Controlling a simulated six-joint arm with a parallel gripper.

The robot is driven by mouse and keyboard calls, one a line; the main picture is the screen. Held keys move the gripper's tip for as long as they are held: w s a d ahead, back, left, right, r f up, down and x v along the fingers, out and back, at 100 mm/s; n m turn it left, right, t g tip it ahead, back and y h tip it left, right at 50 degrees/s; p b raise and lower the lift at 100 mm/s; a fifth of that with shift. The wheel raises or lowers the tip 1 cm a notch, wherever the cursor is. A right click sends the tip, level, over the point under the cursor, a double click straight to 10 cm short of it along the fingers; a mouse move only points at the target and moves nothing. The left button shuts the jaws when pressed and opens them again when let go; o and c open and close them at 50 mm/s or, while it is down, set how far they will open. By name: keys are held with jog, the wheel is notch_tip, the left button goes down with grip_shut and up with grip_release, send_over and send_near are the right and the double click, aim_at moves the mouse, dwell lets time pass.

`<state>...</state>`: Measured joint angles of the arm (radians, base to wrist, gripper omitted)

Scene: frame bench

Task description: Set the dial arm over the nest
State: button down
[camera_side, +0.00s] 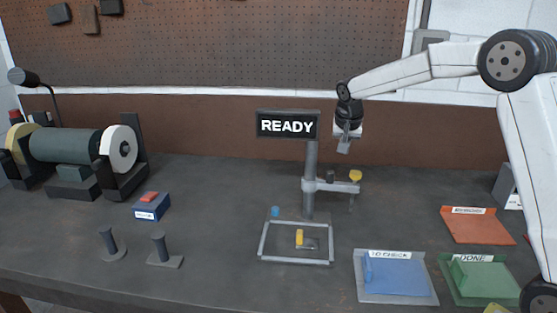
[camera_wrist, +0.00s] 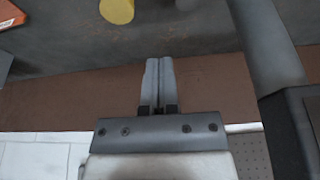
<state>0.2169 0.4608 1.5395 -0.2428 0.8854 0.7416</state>
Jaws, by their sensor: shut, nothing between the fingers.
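The dial arm (camera_side: 332,186) sticks out to the right from a grey post (camera_side: 310,160), with a yellow knob (camera_side: 355,175) at its outer end and a thin probe hanging below. The nest looks to be the small grey block (camera_side: 310,244) on the bench inside a light frame (camera_side: 263,240), with a yellow piece (camera_side: 299,237) at it. The arm's end is behind and right of the nest. My gripper (camera_side: 343,149) is above and behind the dial arm, shut and empty. In the wrist view its fingers (camera_wrist: 160,62) are together; a yellow round thing (camera_wrist: 117,9), probably the knob, is at the top edge.
A READY sign (camera_side: 287,125) tops the post. A grinder-like machine (camera_side: 65,146), a blue box (camera_side: 150,210) and two short pegs (camera_side: 159,248) stand at left.

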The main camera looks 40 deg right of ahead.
aim_at(331, 181)
jog(key=shift+w+d+r, duration=0.25)
jog(key=shift+w+d, duration=0.1)
jog(key=shift+d, duration=0.15)
jog(key=shift+f, duration=0.1)
notch_tip(331, 181, down, 9)
jog(key=shift+s+a, duration=0.2)
jog(key=shift+a, duration=0.1)
dwell(0.9)
jog(key=shift+f, duration=0.15)
